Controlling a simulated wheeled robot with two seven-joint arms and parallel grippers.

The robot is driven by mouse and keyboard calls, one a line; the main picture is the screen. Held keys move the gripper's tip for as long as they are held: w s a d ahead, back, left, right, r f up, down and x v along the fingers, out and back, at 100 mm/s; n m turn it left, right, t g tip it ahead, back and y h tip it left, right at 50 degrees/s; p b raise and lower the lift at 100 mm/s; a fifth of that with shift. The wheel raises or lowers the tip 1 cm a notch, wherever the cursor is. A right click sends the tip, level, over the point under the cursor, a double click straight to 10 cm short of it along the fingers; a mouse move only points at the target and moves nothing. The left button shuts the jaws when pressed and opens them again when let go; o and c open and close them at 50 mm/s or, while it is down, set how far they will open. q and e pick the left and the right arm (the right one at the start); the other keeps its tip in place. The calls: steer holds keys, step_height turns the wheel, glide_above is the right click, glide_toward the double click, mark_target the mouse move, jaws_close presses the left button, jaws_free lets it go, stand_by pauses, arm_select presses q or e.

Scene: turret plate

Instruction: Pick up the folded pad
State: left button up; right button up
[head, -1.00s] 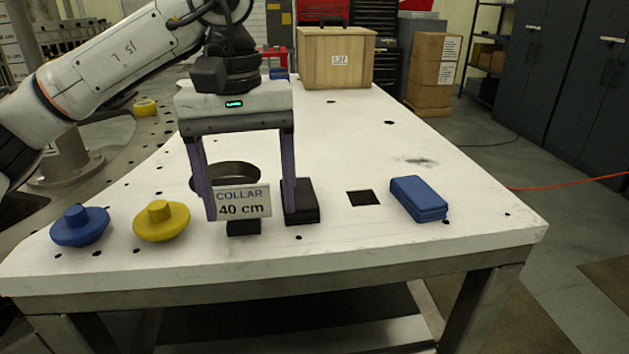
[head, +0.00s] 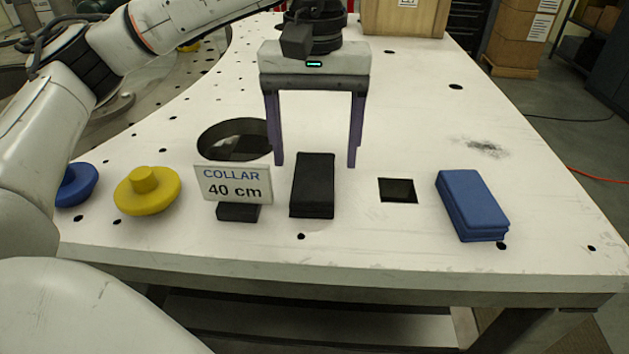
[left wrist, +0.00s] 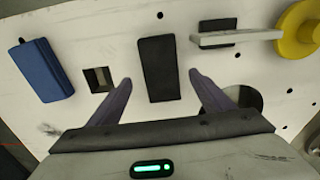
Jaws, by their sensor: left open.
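Two pads lie flat on the white table: a black one (head: 313,190) in the middle and a blue one (head: 471,204), with folded layers at its edge, to the right. Which is the folded pad I cannot tell for certain. My left gripper (head: 316,163) points down, open and empty, with its purple fingers on either side of the black pad's far end in the head view. In the left wrist view the black pad (left wrist: 160,68) shows between the fingertips (left wrist: 160,77), and the blue pad (left wrist: 41,70) is off to the left. My right gripper is not in view.
A "COLLAR 40 cm" sign (head: 233,185) stands just left of the black pad, before a large round hole (head: 215,142). A square hole (head: 398,190) lies between the pads. Yellow (head: 147,192) and blue (head: 76,186) knobbed discs sit left. A wooden crate (head: 404,18) stands behind.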

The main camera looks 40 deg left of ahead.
mark_target(313, 175)
arm_select(q)
step_height(313, 175, down, 5)
steer(key=shift+s+r, duration=0.1)
steer(key=shift+r, duration=0.1)
steer(key=c, duration=1.1)
steer(key=shift+c, duration=0.2)
steer(key=shift+r, duration=0.15)
step_height(313, 175, up, 10)
steer(key=shift+p, duration=0.35)
